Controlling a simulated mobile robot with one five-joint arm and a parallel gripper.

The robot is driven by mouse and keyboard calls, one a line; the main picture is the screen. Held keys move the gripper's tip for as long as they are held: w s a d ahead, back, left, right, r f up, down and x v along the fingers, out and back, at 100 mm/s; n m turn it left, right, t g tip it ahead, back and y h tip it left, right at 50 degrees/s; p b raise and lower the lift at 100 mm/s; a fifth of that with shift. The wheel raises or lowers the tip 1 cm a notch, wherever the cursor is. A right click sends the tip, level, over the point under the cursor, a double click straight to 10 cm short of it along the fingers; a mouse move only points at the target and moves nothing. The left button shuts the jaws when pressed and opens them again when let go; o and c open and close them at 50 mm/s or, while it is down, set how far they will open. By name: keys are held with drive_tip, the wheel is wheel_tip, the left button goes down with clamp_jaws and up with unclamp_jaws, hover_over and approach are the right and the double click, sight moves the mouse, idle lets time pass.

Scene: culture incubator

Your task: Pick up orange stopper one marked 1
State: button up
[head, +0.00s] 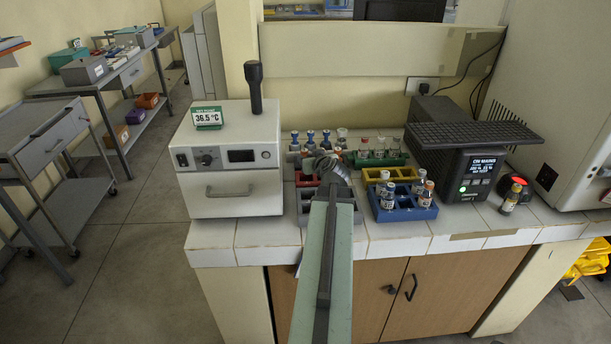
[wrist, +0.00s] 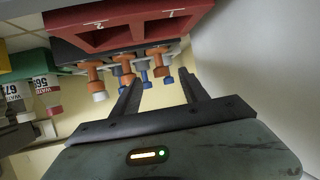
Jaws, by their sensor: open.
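The wrist view shows several orange stoppers in a row on a dark strip beside a red rack (wrist: 125,38). The rack face carries the numerals 1 and 2. The orange stopper (wrist: 158,54) nearest the numeral 1 appears in line with the gap between my fingertips. I cannot read a mark on the stopper itself. Another orange stopper (wrist: 95,72) sits to the left, near the 2. My gripper (wrist: 161,78) is open, with nothing visibly held. In the head view my gripper (head: 333,168) is over the racks, and my arm hides much of the red rack (head: 305,179).
Blue stoppers (wrist: 146,77) show close to the orange ones. On the bench a white incubator (head: 230,160) stands left. A blue rack (head: 402,211), a yellow rack (head: 394,173) and a green rack (head: 377,159) with vials crowd the right side. A dark device (head: 470,175) stands farther right.

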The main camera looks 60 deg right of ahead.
sight(306, 154)
drive_tip(key=b+x, duration=0.3)
drive_tip(key=x, duration=0.5)
drive_tip(key=shift+d+r, duration=0.1)
drive_tip(key=shift+r, duration=0.15)
clamp_jaws()
